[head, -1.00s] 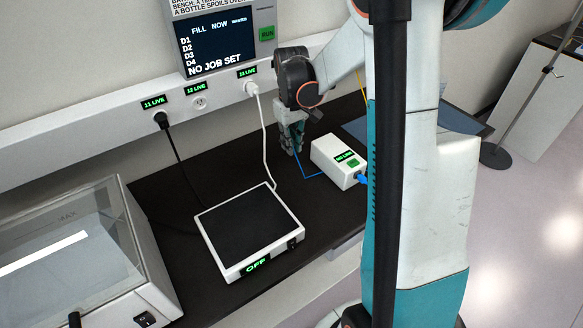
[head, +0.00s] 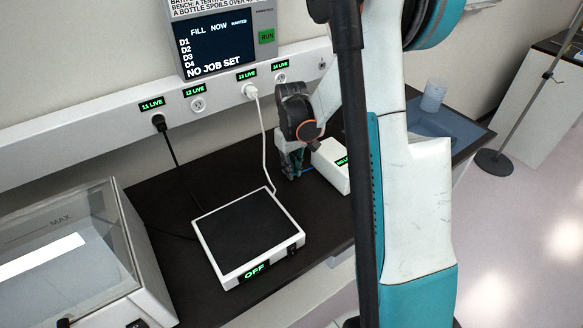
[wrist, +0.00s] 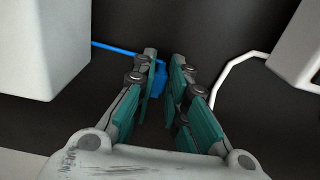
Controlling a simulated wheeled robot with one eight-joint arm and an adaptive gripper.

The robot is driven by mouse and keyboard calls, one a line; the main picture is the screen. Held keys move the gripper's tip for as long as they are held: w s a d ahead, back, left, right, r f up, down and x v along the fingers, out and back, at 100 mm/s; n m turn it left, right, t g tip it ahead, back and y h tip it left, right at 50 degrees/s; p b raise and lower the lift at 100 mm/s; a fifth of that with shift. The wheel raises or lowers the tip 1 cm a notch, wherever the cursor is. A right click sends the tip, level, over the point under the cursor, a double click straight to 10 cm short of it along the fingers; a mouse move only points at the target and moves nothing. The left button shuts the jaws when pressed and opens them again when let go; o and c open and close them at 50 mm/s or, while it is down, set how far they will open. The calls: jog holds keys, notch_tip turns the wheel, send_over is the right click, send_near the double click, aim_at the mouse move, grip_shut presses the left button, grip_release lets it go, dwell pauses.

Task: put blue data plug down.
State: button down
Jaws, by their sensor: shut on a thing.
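My gripper (head: 290,174) is low over the dark bench, between the square device and the white box. In the wrist view its fingers (wrist: 163,62) are shut on the blue data plug (wrist: 159,82), which shows between them. A blue cable (wrist: 115,49) runs from the plug to the left, towards a white housing. In the head view the plug is hidden by the fingers, and only a bit of blue cable (head: 305,170) shows. I cannot tell whether the plug touches the bench.
A square device (head: 215,250) reading OFF stands left of my gripper. A white box (head: 333,172) stands close on the right, partly hidden by my arm. A white cable (head: 266,150) hangs from the socket rail (head: 80,147). A clear-lidded machine (head: 130,270) stands front left.

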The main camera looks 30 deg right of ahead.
jog(key=shift+f, duration=0.2)
jog(key=c, duration=1.6)
grip_release()
jog(key=shift+r, duration=0.1)
notch_tip(320, 180, up, 12)
jog(key=p, duration=0.3)
jog(key=shift+r, duration=0.15)
